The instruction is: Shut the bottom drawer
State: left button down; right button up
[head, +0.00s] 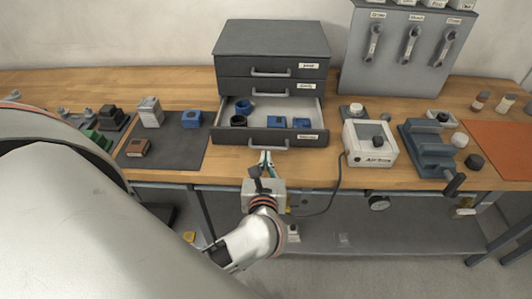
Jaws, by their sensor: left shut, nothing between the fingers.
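A dark grey drawer cabinet (271,40) with three drawers stands on the wooden workbench. Its bottom drawer (234,138) is pulled out toward me, and its bar handle (265,144) faces me. Inside it lie a blue ring-shaped part (244,107), a black round part (238,121) and blue block parts (276,122). The upper two drawers are closed. My left gripper (266,158) is just in front of the bottom drawer's handle, shut and empty, its fingers pointing at the drawer front. I cannot tell whether the fingertips touch it. My right gripper is not in view.
Left of the cabinet, a dark mat (185,150) holds small blocks. To the right stand a white boxy device (370,147), a grey-blue vise (427,150) and a grey tool panel (408,55) with hanging wrenches. A cable hangs over the bench's front edge right of my gripper.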

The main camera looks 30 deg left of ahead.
aim_at(269, 117)
pick_arm(q)
jog(key=shift+x, duration=1.2)
jog(key=r+b+x, duration=0.1)
jog(key=x, duration=0.4)
jog(key=r+b+x, duration=0.1)
jog(key=x, duration=0.4)
jog(key=r+x, duration=0.1)
jog(key=x, duration=0.5)
jog(key=shift+w+a+r+b, duration=0.15)
jog(key=shift+w+b, duration=0.15)
jog(key=shift+b, duration=0.1)
jog(key=shift+w+a, duration=0.25)
jog(key=shift+w, duration=0.15)
jog(key=shift+r, duration=0.15)
jog(key=shift+a, duration=0.1)
jog(key=shift+r, duration=0.1)
